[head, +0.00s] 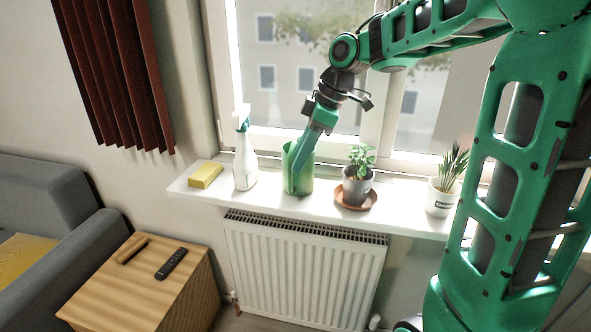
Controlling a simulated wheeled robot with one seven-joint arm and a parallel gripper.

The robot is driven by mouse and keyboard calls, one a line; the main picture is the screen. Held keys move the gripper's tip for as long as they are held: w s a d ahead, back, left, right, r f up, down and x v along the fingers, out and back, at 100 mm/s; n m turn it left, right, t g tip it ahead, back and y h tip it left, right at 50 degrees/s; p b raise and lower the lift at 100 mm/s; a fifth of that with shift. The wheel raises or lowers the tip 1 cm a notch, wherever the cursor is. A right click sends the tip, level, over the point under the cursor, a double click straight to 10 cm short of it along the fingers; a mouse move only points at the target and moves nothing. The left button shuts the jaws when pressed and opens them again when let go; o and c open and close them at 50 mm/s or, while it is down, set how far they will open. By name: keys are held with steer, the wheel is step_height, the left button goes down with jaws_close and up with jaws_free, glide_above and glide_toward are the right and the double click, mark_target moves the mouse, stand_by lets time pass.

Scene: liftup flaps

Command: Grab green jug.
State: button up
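The green jug (293,182) stands upright on the white windowsill (272,202), between a spray bottle and a potted plant. My gripper (302,156) reaches down from the upper right, and its green finger overlaps the jug's upper right side. I cannot tell whether the finger is inside the jug, touching it or just in front of it. Only one finger shows clearly, so the opening of the gripper is hidden. Part of the jug's rim is covered by the finger.
A white spray bottle (245,163) stands close left of the jug, with a yellow sponge (205,175) further left. A leafy plant in a grey pot (357,187) stands close right, and another plant in a white pot (440,199) further right. The window is behind, a radiator (303,270) below.

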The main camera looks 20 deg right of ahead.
mark_target(290, 186)
steer(key=shift+x, duration=3.75)
steer(key=shift+s+a, duration=0.1)
steer(key=shift+s, duration=0.05)
jaws_close()
